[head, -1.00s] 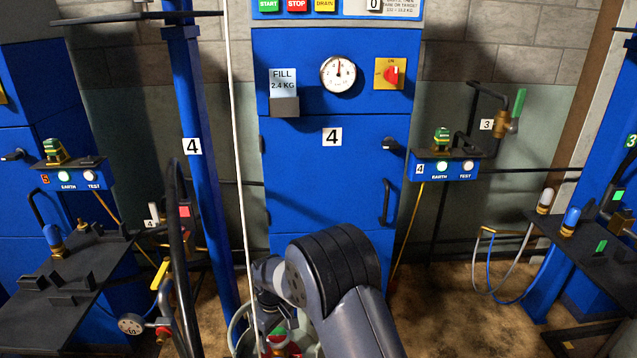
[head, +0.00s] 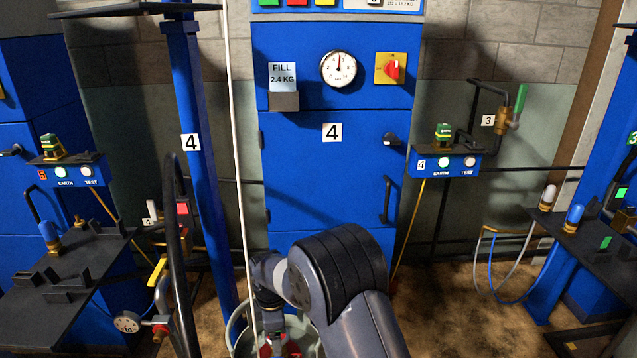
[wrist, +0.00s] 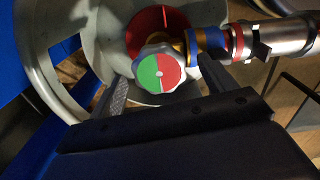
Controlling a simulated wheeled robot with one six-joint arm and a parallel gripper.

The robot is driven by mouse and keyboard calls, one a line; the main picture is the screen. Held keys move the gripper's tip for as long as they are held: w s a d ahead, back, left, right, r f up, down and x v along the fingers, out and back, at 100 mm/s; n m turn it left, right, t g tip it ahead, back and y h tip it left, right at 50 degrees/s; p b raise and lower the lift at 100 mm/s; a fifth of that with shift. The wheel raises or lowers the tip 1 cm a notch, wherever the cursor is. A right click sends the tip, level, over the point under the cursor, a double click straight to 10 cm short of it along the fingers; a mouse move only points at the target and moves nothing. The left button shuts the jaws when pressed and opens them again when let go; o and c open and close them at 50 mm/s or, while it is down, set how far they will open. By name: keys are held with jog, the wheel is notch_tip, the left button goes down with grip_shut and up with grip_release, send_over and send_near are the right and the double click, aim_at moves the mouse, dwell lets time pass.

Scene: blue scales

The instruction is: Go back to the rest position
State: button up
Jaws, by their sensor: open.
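My gripper (wrist: 165,100) is open in the wrist view, its two fingers apart on either side of a round handwheel (wrist: 160,70) with a green and red face. I cannot tell whether the fingers touch the handwheel. The handwheel sits on a valve inside a pale metal collar (wrist: 35,50). In the head view my arm reaches down at the bottom centre, and the pale collar (head: 236,325) shows around its end. The fingertips are hidden there.
A blue cabinet (head: 290,175) marked 4 stands behind my arm, with a dial gauge (head: 338,69) and red switch (head: 391,68). A blue post (head: 190,110) and white line (head: 236,130) rise left of the arm. A hose and metal coupling (wrist: 285,38) extend right of the valve.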

jog(key=shift+n+b, duration=0.35)
jog(key=shift+n, duration=0.85)
